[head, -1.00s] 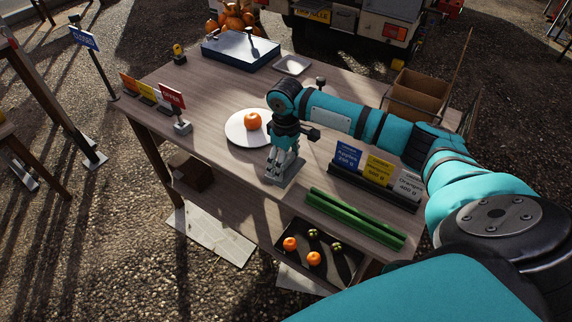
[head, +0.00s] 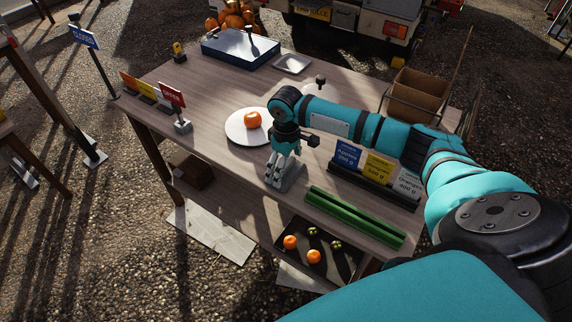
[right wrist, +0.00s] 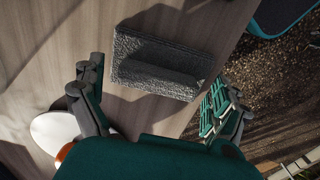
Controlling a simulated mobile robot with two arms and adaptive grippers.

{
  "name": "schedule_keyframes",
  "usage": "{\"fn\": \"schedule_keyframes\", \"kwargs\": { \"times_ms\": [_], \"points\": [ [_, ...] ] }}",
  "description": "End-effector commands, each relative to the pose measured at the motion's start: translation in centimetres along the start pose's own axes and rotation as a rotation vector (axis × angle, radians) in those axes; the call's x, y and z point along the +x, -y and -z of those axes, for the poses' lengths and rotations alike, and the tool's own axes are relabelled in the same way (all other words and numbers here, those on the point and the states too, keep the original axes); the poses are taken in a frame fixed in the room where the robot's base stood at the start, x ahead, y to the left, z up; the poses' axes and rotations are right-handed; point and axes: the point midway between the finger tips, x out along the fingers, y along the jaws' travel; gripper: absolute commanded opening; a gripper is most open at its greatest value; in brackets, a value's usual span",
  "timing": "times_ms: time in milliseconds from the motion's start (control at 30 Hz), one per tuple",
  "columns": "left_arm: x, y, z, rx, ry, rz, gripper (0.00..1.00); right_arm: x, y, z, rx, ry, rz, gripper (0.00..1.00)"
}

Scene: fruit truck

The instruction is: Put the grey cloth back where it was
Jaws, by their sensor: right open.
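The grey cloth (right wrist: 160,62) lies folded on the wooden table top near its front edge, with a raised fold along it. In the head view the cloth (head: 293,178) shows partly, beside and behind my right gripper's fingers. My right gripper (head: 279,176) points down at the cloth. In the right wrist view its fingers are spread wide and empty, with the cloth ahead between their lines. I cannot tell how far the fingertips are above the table. My left gripper is not in view.
A white round plate (head: 243,135) with an orange (head: 253,119) stands left of the gripper. A red sign (head: 172,97) stands at the left. The table middle behind the plate is clear.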

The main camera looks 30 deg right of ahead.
Motion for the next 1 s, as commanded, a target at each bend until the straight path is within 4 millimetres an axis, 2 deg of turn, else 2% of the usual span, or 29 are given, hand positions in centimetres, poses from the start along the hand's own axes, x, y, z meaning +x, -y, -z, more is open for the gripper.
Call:
{"fn": "schedule_keyframes", "kwargs": {
  "times_ms": [167,400,600,767,1000],
  "points": [
    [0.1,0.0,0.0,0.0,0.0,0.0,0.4,-2.4,-0.1,0.1,0.001,-0.004,-0.002,1.0],
    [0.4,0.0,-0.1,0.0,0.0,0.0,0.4,-7.6,-0.1,0.1,0.0,-0.005,-0.002,1.0],
    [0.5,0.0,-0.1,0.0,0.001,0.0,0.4,-10.8,-0.1,0.1,0.001,-0.004,-0.001,1.0],
    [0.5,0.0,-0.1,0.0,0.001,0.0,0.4,-11.9,0.0,0.1,0.001,-0.001,0.001,1.0],
    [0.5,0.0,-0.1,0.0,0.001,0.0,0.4,-12.0,0.0,0.0,0.001,0.0,0.001,1.0]
  ]
}}
